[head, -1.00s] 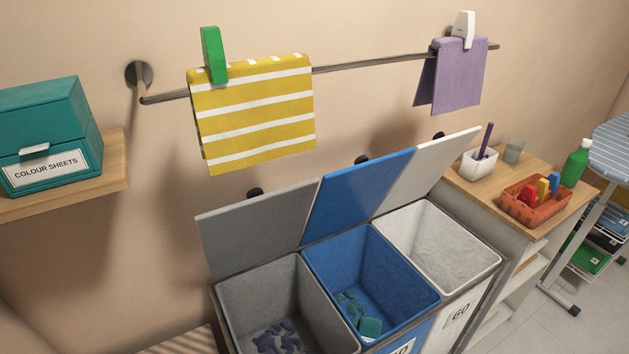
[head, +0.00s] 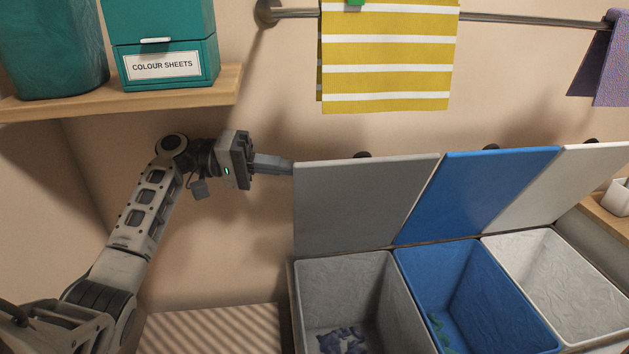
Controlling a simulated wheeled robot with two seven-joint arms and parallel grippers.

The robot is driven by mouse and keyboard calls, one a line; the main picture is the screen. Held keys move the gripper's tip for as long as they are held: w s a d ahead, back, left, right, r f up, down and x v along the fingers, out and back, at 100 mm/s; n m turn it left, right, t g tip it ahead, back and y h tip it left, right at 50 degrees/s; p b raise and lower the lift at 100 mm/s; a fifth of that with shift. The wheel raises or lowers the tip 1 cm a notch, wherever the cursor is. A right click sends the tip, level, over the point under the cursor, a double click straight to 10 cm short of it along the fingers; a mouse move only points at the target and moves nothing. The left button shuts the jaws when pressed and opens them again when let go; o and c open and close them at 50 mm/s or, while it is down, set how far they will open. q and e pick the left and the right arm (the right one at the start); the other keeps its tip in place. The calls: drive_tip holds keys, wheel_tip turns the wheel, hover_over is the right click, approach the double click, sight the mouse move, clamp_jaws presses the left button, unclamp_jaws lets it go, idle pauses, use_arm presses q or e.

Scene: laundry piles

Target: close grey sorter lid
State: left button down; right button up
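The grey sorter lid (head: 362,203) stands raised and open, leaning back toward the wall behind the grey bin (head: 352,268). The grey bin is open at the top, with dark bluish cloth pieces (head: 342,340) at its bottom. My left gripper (head: 290,166) is at the upper left edge of the grey lid, its fingers pointing right. The fingertips meet the lid's edge in the picture; I cannot tell whether they touch it or how far apart they are. My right gripper is not in view.
The blue lid (head: 478,195) and white lid (head: 560,195) beside it also stand open. A wooden shelf (head: 120,103) with a teal box (head: 165,40) is above my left arm. A striped yellow cloth (head: 388,55) hangs from the rail above the lids.

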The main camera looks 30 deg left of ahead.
sight(334, 174)
use_arm(q)
drive_tip(key=p+x, duration=0.1)
drive_tip(key=x, duration=0.7)
drive_tip(key=shift+d+p, duration=0.15)
drive_tip(key=shift+p, duration=0.15)
drive_tip(key=shift+w+d+f, duration=0.1)
drive_tip(key=shift+w+d, duration=0.1)
drive_tip(key=shift+d, duration=0.2)
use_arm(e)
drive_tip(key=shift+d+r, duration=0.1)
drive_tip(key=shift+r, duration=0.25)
use_arm(q)
drive_tip(key=shift+d, duration=0.1)
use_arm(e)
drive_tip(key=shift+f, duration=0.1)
